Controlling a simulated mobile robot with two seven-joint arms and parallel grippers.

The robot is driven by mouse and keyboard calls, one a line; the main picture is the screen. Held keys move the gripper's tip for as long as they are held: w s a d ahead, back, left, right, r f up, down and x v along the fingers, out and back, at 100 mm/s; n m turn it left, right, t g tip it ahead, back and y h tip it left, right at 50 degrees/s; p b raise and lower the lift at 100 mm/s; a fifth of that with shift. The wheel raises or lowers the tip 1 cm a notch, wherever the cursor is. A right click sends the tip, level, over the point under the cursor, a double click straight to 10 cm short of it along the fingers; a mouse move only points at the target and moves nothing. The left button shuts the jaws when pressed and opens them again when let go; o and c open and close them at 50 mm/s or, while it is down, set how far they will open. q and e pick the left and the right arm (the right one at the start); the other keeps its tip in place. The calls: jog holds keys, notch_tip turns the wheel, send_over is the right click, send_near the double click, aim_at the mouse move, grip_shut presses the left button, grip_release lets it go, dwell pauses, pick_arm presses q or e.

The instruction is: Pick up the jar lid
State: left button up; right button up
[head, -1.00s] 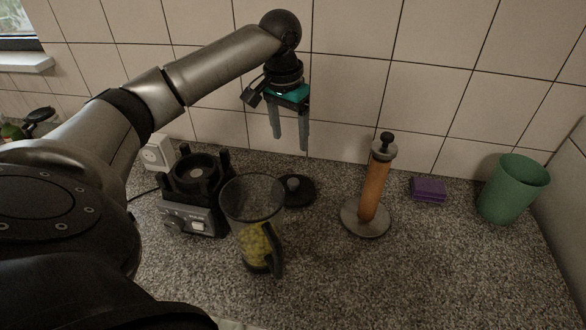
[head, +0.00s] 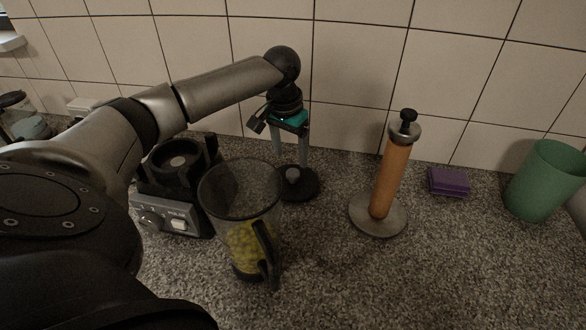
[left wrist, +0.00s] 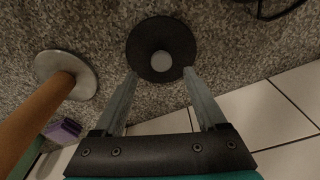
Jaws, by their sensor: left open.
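The jar lid (head: 306,186) is a dark round disc with a grey knob, lying flat on the speckled counter behind the blender jar. It also shows in the left wrist view (left wrist: 143,62), with its grey knob towards the fingers. My left gripper (head: 290,164) is open and points down just above and behind the lid. In the left wrist view the fingertips (left wrist: 160,72) are spread to either side of the knob, with nothing held. The blender jar (head: 240,190), clear with yellow-green pieces inside, stands in front of the lid. My right gripper does not show.
The blender base (head: 172,212) stands left of the jar. A paper towel holder (head: 392,180) with a metal foot, a purple sponge (head: 449,182) and a green cup (head: 543,182) are to the right. The tiled wall (head: 360,75) is close behind. The front right counter is clear.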

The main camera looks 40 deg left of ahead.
aim_at(293, 172)
pick_arm(q)
jog(key=f, duration=0.4)
jog(key=w+f+b, duration=0.1)
jog(key=f, duration=0.1)
jog(key=shift+a+f, duration=0.15)
jog(key=shift+f, duration=0.2)
grip_shut()
dwell(0.3)
